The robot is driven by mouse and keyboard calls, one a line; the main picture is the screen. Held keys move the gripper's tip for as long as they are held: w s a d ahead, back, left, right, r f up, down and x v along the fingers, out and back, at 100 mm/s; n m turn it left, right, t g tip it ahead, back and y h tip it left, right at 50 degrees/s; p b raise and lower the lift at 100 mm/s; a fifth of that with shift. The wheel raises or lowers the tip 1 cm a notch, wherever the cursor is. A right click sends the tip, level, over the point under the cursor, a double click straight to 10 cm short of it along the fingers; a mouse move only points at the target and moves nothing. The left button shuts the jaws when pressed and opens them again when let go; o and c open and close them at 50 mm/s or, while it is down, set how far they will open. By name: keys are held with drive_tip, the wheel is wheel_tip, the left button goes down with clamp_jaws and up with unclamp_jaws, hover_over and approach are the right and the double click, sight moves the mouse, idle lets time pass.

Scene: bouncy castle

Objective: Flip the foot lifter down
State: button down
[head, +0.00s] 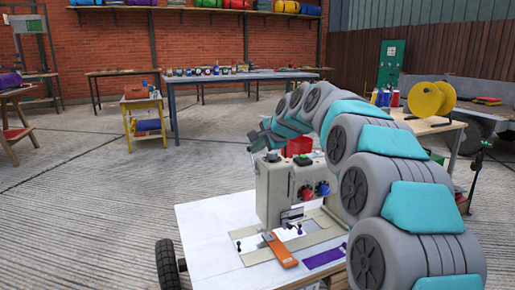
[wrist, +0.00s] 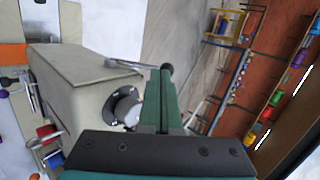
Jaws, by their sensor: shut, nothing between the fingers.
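A beige sewing machine (head: 280,190) stands on a white-topped table (head: 205,220); it also shows in the wrist view (wrist: 75,85). A thin metal lever (wrist: 128,65), which looks like the foot lifter, sticks out from the machine's side and ends in a dark ball knob (wrist: 167,69). My gripper (wrist: 160,74) is shut and empty, with its green fingers beside the lever's knob end. I cannot tell whether they touch it. In the head view my gripper (head: 254,149) is at the left end of the machine's head, and the lever is not clearly seen.
A round grey handwheel-like part (wrist: 127,108) sits close to my fingers. An orange strip (head: 283,250) and a purple strip (head: 323,257) lie on the table. Open floor (head: 90,195) lies to the left. A blue workbench (head: 240,76) stands behind.

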drive_tip(key=shift+w+r+p, duration=0.1)
drive_tip(key=shift+r+p, duration=0.05)
drive_tip(key=shift+p, duration=0.4)
drive_tip(key=w+g+p, duration=0.1)
drive_tip(key=p, duration=0.3)
drive_tip(key=w+a+f+g+h+p, duration=0.1)
drive_tip(key=w+p, duration=0.1)
drive_tip(key=p, duration=0.3)
drive_tip(key=shift+a+f, duration=0.15)
drive_tip(key=shift+f, duration=0.05)
drive_tip(key=shift+s+r, duration=0.1)
